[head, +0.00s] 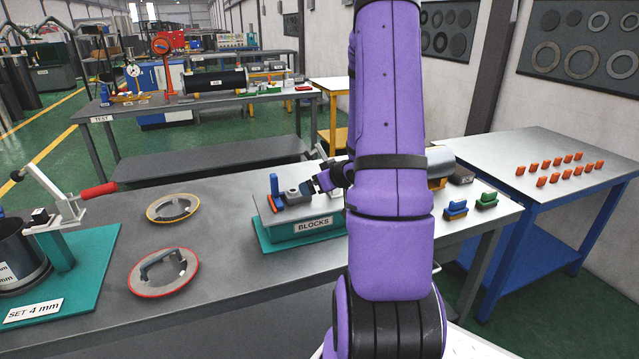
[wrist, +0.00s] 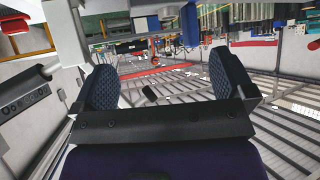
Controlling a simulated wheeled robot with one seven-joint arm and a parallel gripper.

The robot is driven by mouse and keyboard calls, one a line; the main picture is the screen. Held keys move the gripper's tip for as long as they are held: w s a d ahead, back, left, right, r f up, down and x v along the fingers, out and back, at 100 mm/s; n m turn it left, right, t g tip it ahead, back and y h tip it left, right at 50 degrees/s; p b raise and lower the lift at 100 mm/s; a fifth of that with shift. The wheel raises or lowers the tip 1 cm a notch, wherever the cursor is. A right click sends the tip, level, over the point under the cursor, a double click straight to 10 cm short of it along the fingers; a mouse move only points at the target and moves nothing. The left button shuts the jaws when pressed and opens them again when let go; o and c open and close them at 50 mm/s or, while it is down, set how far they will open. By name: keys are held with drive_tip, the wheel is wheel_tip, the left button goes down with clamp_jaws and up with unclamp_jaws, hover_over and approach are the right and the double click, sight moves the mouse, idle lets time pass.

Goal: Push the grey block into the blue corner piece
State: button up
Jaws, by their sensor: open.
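The blue corner piece (head: 275,190) stands upright near the left end of the platform labelled BLOCKS (head: 283,232). The grey block (head: 293,197) sits just right of it; I cannot tell whether they touch. My gripper (head: 314,187) is low over the platform, right beside the grey block, and partly hidden by my purple arm. Whether it touches the block is too small to tell. In the wrist view my gripper (wrist: 165,85) shows two dark textured fingers wide apart, with nothing clearly held. Neither the block nor the corner piece can be made out there.
A yellow-rimmed disc (head: 173,208) and a red-rimmed disc (head: 163,272) lie on the bench left of the platform. A lever press (head: 62,210) stands at far left. Blue (head: 456,209) and green (head: 486,201) pieces sit right of my arm. Bare bench lies between discs and platform.

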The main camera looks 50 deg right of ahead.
sight(293, 191)
drive_tip(key=shift+w, duration=0.1)
drive_tip(key=x, duration=1)
drive_tip(key=shift+w+f, duration=0.2)
drive_tip(key=shift+f, duration=0.05)
drive_tip(key=c, duration=1.1)
drive_tip(key=shift+w+a, duration=0.4)
drive_tip(key=shift+a, duration=0.2)
drive_tip(key=o, duration=1.1)
